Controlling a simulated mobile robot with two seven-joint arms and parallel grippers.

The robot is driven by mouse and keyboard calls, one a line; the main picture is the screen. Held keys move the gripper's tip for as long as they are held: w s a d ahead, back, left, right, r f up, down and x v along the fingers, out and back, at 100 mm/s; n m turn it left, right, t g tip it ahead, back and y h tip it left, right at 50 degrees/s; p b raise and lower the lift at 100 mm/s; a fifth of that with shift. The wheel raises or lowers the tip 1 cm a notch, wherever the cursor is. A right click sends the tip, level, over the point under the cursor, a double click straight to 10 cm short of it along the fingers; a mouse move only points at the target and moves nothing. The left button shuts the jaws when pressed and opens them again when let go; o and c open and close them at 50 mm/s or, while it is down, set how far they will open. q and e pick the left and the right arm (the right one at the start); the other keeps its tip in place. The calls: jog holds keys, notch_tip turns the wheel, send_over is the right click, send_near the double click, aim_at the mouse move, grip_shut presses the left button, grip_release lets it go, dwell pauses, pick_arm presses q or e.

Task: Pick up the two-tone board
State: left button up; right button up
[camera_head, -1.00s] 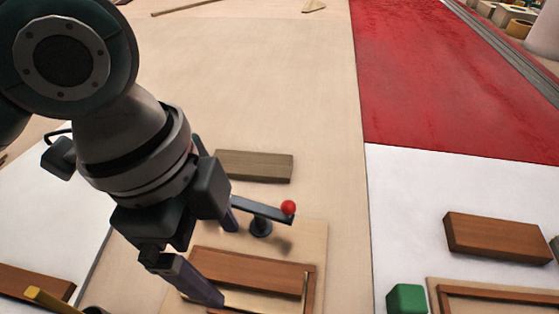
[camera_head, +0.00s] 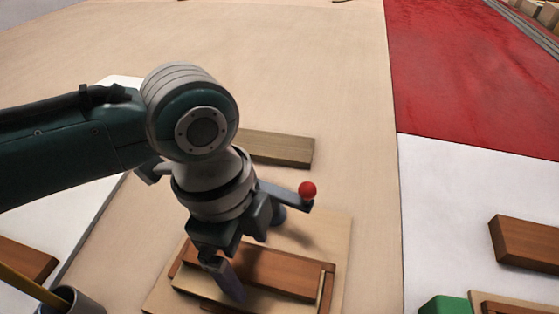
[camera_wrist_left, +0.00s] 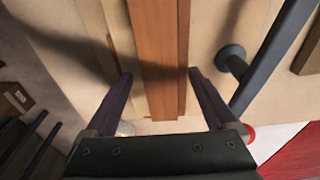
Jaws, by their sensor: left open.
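A reddish-brown board (camera_head: 285,268) lies in a light wooden fixture (camera_head: 338,235) at the lower middle of the head view. In the left wrist view the board (camera_wrist_left: 158,45) shows two tones, lighter on the left and darker on the right. My left gripper (camera_head: 243,268) is over the board, pointing down and partly covering it. In the left wrist view its fingers (camera_wrist_left: 162,88) are open, one on each side of the board, with visible gaps. Whether they reach down to board level is unclear. My right gripper is out of view.
A dark lever with a red knob (camera_head: 307,190) stands at the fixture's far side, close to my left gripper. A grey-brown plank (camera_head: 280,149) lies behind it. At right are a brown block (camera_head: 525,244) and a green block (camera_head: 446,306). A cup (camera_head: 75,302) stands lower left.

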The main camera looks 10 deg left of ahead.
pick_arm(q)
jog(key=shift+f, duration=0.25)
grip_shut()
dwell(0.6)
